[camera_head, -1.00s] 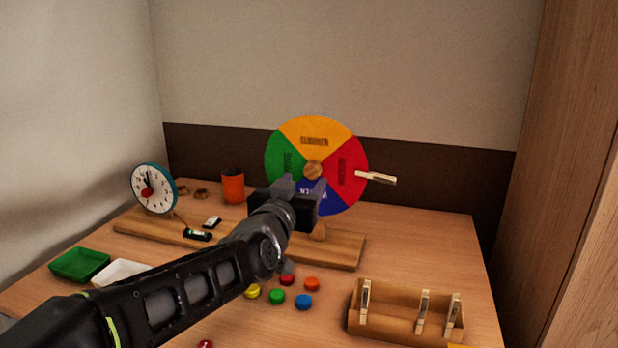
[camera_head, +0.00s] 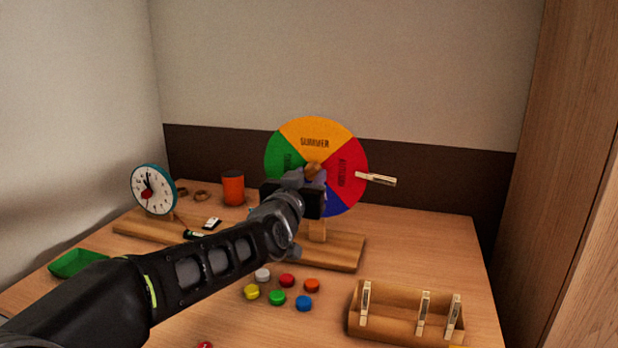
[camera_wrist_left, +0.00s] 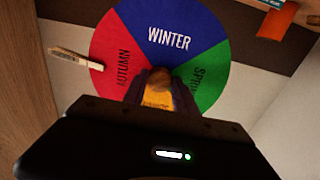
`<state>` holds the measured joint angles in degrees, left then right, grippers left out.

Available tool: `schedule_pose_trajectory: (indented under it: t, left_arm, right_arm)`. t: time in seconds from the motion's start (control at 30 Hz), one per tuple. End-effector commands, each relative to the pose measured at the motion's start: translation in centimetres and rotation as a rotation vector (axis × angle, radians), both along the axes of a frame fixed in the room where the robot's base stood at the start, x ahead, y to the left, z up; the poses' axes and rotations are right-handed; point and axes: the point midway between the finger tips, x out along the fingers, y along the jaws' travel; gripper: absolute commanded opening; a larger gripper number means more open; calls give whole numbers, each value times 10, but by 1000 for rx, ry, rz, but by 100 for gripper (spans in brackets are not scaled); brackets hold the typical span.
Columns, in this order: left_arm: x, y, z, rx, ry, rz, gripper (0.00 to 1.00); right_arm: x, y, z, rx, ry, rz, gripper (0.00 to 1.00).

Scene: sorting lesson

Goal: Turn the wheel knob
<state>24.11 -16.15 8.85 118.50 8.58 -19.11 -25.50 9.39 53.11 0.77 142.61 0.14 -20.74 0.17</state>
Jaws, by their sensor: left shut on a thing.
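The season wheel (camera_head: 345,150) stands upright on a wooden base (camera_head: 335,252), with orange, red, blue and green sectors. The wooden knob (camera_head: 313,170) is at its centre, partly covered by my gripper. My left gripper (camera_head: 312,180) is at the wheel's centre, shut on the knob. In the left wrist view the wheel (camera_wrist_left: 170,40) appears upside down, and the knob (camera_wrist_left: 158,80) sits between the fingertips. A clothespin (camera_head: 376,178) is clipped on the wheel's right edge, at the red sector. My right gripper is not in view.
A toy clock (camera_head: 153,189) and orange cup (camera_head: 233,188) stand left. Several coloured buttons (camera_head: 277,298) lie in front of the wheel. A wooden box (camera_head: 390,325) with clothespins stands front right, and a green tray (camera_head: 76,262) lies front left. A wooden panel rises at right.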

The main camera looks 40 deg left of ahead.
Motion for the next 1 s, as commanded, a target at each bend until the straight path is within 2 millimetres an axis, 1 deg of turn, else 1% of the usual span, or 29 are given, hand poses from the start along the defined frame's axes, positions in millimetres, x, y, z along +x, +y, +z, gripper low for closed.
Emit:
schedule_pose_trajectory:
  t: [0.03,0.3,0.73,1.0]
  left_arm:
    - [0,0,0,0,0,0,22]
    - [0,0,0,0,0,0,0]
    - [0,0,-1,-32,-11,-1,0]
    - [0,0,-1,-152,-55,0,0]
  right_arm:
    - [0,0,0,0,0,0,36]
    - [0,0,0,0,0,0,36]
    - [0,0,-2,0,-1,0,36]
    - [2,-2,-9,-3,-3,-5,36]
